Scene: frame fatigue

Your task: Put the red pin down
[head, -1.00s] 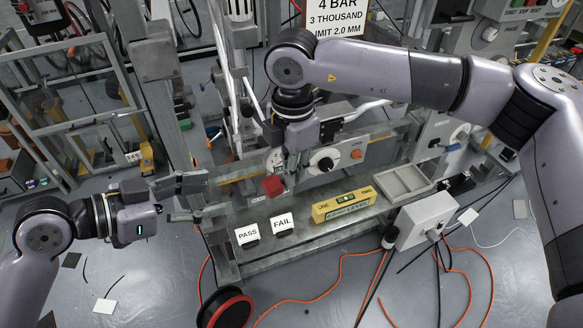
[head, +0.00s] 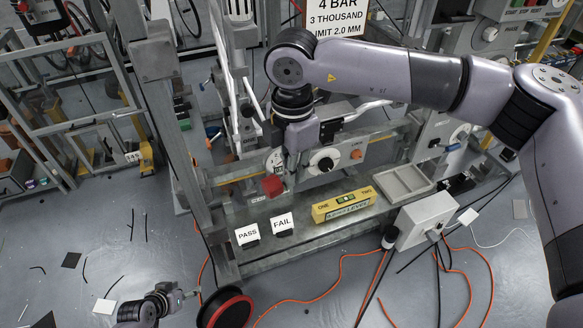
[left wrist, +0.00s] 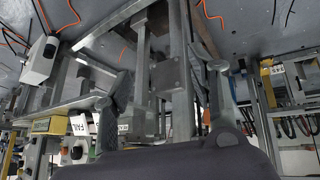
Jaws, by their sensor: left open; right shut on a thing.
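The red pin (head: 272,185) shows its red blocky end in the head view, just above the grey bench (head: 262,261). My right gripper (head: 288,176) is shut on it, pointing down over the back part of the bench. Its fingers are partly hidden, and I cannot tell whether the pin touches the bench. My left gripper (head: 182,293) is low at the bottom left of the head view, apart from the bench. It is open and empty, with its spread fingers (left wrist: 166,92) showing in the left wrist view.
PASS (head: 247,234) and FAIL (head: 282,224) cards stand on the bench. A yellow level (head: 343,205) and a grey tray (head: 404,185) lie to their right. A cable reel (head: 226,309) stands on the floor near my left gripper. Orange cables cross the floor.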

